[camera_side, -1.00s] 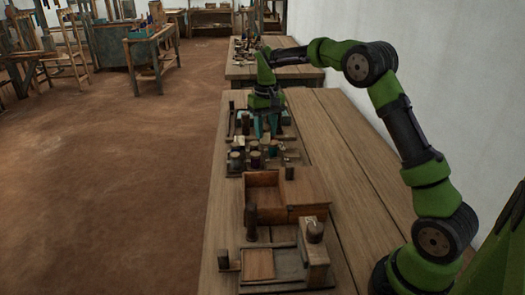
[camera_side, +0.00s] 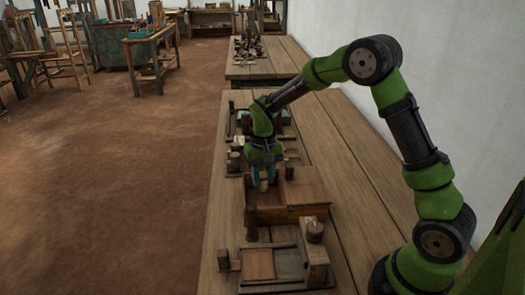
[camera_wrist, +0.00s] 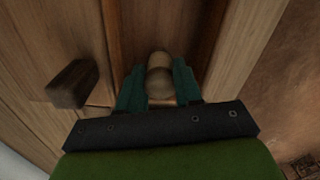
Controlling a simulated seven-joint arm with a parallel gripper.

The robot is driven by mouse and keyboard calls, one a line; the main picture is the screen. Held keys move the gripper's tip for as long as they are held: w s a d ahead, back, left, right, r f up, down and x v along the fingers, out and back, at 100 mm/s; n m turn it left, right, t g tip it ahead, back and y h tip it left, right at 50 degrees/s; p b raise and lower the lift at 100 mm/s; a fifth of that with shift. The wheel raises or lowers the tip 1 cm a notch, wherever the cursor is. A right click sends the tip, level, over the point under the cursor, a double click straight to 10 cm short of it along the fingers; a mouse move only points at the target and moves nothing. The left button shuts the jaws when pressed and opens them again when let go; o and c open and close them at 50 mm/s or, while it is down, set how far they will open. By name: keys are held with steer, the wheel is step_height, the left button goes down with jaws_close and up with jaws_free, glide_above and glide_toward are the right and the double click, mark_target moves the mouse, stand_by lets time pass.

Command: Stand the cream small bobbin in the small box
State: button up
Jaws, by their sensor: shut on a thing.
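The cream small bobbin (camera_wrist: 160,78) is held between the teal fingers of my gripper (camera_wrist: 159,88). It also shows as a pale spot in the side view (camera_side: 264,185). My gripper (camera_side: 263,178) points down over the back part of the wooden small box (camera_side: 268,215). In the wrist view the box's walls and open compartment (camera_wrist: 178,30) lie below and around the bobbin. The bobbin's lower end is hard to make out, so I cannot tell whether it touches the box floor.
A dark peg (camera_wrist: 72,83) stands on the box's covered right part. A dark upright bobbin (camera_side: 251,222) stands at the box's front left. A wooden tray (camera_side: 258,264) and a block with a round-topped piece (camera_side: 314,232) are nearer. The table's right side is clear.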

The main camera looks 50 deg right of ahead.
mark_target(263, 175)
steer(key=shift+f, duration=0.95)
steer(key=shift+f, duration=0.15)
steer(key=o, duration=1)
step_height(263, 175, up, 12)
steer(key=shift+f, duration=0.1)
steer(key=s+a+r+t, duration=0.3)
steer(key=s+a+r, duration=0.1)
steer(key=s+r, duration=0.4)
steer(key=s+a+t, duration=0.1)
steer(key=s, duration=0.3)
steer(key=s+a+r+n+t+y, duration=0.1)
steer(key=s, duration=0.3)
steer(key=s+a+n+t+y, duration=0.1)
steer(key=s+t, duration=0.1)
steer(key=s, duration=0.3)
steer(key=shift+a+r, duration=0.15)
steer(key=shift+a, duration=0.2)
